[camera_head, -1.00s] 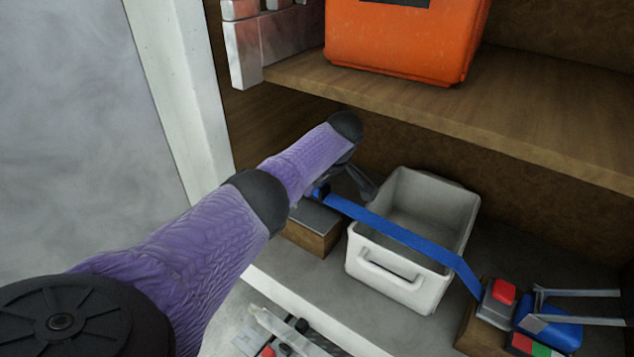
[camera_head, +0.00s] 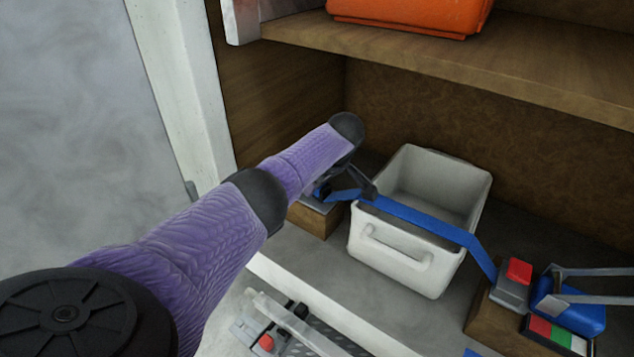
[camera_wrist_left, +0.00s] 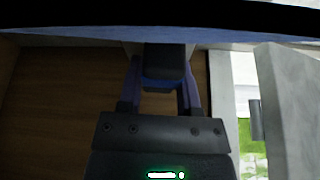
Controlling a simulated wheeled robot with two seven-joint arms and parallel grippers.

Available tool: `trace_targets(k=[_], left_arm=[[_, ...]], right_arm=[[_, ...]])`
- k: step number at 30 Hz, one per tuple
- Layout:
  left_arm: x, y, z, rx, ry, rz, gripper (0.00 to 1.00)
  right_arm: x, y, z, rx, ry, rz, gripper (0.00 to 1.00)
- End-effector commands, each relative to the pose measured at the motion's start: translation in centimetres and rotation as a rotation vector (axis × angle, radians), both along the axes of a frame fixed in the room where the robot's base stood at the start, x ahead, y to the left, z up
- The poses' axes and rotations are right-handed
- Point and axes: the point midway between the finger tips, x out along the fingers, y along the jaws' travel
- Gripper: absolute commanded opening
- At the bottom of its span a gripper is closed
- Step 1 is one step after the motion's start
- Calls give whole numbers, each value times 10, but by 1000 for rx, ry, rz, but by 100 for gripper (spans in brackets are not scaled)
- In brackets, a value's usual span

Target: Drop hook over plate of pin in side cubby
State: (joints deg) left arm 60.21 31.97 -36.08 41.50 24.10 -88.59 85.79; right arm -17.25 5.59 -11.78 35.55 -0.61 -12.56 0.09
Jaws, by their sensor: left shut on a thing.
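My left gripper (camera_head: 342,188) is shut on the dark hook end of the blue strap, low in the side cubby; the dark piece (camera_wrist_left: 165,62) shows between its fingers in the left wrist view. The blue strap (camera_head: 425,222) runs from there across the front of the white bin to the right. A wooden block (camera_head: 314,220) with a grey plate on top stands just under the gripper, left of the bin. My purple arm and fingers hide most of the pin and hook, so I cannot tell whether they touch. My right gripper is not in view.
The white bin (camera_head: 400,257) stands close right of the gripper. A grey buckle with a red button (camera_head: 517,272) sits at the strap's right end. A wooden shelf (camera_head: 440,55) with an orange case (camera_head: 405,14) is above. A white post (camera_head: 180,85) borders the left.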

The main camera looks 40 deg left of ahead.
Motion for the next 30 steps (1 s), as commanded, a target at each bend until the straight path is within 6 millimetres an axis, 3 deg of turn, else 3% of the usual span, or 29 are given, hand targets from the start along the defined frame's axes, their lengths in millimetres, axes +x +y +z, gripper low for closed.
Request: trace_targets(k=[16, 17, 22, 30], left_arm=[[0, 0, -6, 0, 0, 0, 0], [0, 0, -6, 1, 0, 0, 48], [0, 0, -6, 1, 0, 0, 84], [0, -1, -2, 0, 0, 0, 85]], right_arm=[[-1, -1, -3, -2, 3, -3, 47], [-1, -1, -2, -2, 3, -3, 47], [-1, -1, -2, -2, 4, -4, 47], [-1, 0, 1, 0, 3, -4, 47]])
